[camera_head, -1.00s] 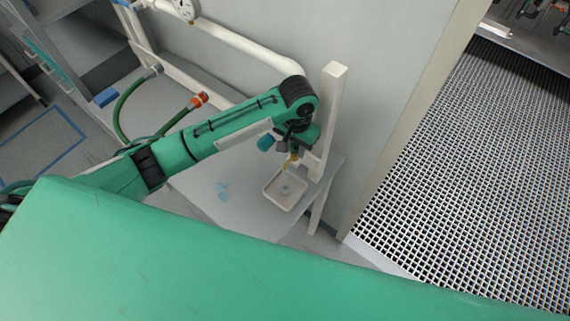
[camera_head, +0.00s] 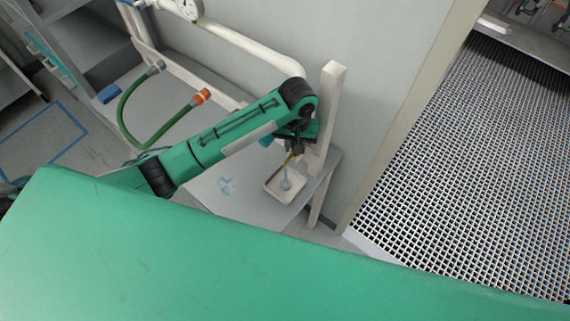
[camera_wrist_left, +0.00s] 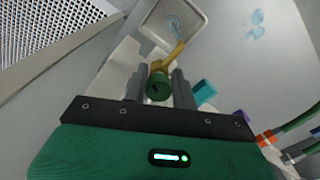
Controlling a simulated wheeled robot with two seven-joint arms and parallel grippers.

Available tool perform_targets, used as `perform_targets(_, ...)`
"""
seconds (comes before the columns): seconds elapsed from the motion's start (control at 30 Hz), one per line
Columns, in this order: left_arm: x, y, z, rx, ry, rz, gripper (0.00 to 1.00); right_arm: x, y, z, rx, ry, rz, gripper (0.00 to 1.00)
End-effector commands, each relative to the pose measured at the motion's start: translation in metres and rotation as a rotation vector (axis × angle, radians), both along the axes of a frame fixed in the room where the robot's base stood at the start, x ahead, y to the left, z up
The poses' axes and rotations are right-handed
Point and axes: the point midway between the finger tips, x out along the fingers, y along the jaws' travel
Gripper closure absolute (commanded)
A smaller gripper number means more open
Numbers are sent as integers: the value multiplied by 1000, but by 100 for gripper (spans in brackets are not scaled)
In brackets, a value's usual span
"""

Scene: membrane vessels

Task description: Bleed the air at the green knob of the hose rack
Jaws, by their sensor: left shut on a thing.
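The green knob (camera_wrist_left: 158,86) sits between the two grey fingers of my left gripper (camera_wrist_left: 160,80) in the left wrist view, and the gripper is shut on it. A brass spout (camera_wrist_left: 172,53) leads from the knob towards a pale tray (camera_wrist_left: 143,25). A pale bluish stream (camera_head: 286,176) runs from the spout into the tray (camera_head: 270,188) in the head view. My left gripper (camera_head: 297,146) is beside the white post there, and the arm largely hides the knob. My right gripper is out of view.
A white post (camera_head: 331,105) and a white pipe (camera_head: 240,45) with a gauge (camera_head: 187,8) stand by the wall. Green hoses, one with an orange coupling (camera_head: 201,97), are left of my arm. Blue wet-looking marks (camera_head: 226,185) lie on the grey bench (camera_head: 245,203). A grating (camera_head: 470,170) is at right.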

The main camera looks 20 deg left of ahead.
Motion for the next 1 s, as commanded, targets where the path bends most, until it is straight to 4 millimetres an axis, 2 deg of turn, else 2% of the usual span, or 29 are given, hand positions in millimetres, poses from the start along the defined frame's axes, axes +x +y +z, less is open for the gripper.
perform_targets(0.03, 8, 4, 7, 3, -21, -29, 93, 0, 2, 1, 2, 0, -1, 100)
perform_targets(0.2, 8, 6, 7, 5, -21, -229, 93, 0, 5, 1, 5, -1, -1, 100)
perform_targets(0.47, 7, 8, 6, 8, -18, -377, 93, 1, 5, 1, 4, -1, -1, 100)
perform_targets(0.7, 7, 8, 5, 11, -15, -636, 93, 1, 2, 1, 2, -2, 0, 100)
perform_targets(0.93, 6, 9, 4, 12, -12, -754, 90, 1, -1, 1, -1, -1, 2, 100)
perform_targets(1.0, 6, 9, 3, 13, -11, -812, 94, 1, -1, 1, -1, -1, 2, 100)
